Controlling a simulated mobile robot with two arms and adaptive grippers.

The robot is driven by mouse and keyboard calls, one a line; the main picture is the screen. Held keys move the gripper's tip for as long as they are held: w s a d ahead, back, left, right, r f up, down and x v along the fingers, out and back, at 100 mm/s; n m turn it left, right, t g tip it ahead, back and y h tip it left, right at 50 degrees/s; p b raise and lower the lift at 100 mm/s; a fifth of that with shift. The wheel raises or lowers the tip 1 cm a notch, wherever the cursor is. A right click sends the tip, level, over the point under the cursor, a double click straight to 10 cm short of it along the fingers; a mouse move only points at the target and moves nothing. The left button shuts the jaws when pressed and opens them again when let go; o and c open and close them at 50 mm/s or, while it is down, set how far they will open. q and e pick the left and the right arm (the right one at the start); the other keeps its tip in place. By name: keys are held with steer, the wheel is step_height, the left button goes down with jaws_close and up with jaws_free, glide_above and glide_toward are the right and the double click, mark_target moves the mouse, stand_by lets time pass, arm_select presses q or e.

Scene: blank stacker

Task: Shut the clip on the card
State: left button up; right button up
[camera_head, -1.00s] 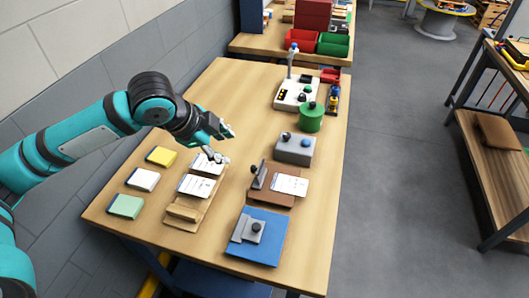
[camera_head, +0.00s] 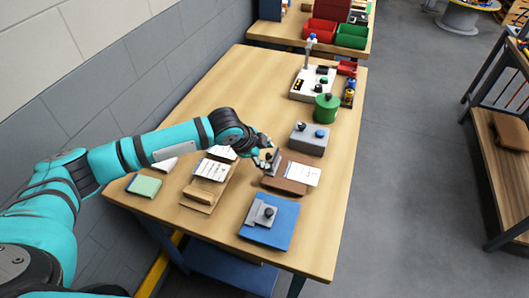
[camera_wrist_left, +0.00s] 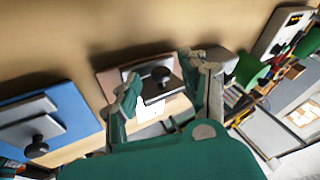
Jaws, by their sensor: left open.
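The clip (camera_head: 273,162) is a grey plate with a black knob, standing raised at the left side of a brown board (camera_head: 284,185). A white printed card (camera_head: 304,174) lies on that board, right of the clip. My left gripper (camera_head: 266,156) is at the clip and partly covers it. In the left wrist view the clip's grey plate and knob (camera_wrist_left: 160,75) show between the two spread fingers of my left gripper (camera_wrist_left: 168,90). I cannot tell whether a finger touches it. The card (camera_wrist_left: 150,108) is partly hidden there. My right gripper is not in view.
A blue board (camera_head: 284,228) with a grey knobbed plate lies in front. A tan wooden stand (camera_head: 200,196) with printed cards is on the left. A grey block (camera_head: 309,140), a green cylinder (camera_head: 326,108) and a white device (camera_head: 304,86) stand behind. The table's front right is clear.

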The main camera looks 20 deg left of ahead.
arm_select(q)
steer(key=shift+w+d+f, duration=0.1)
steer(key=shift+w+f, duration=0.05)
steer(key=shift+f, duration=0.1)
jaws_close()
steer(key=shift+r, duration=0.1)
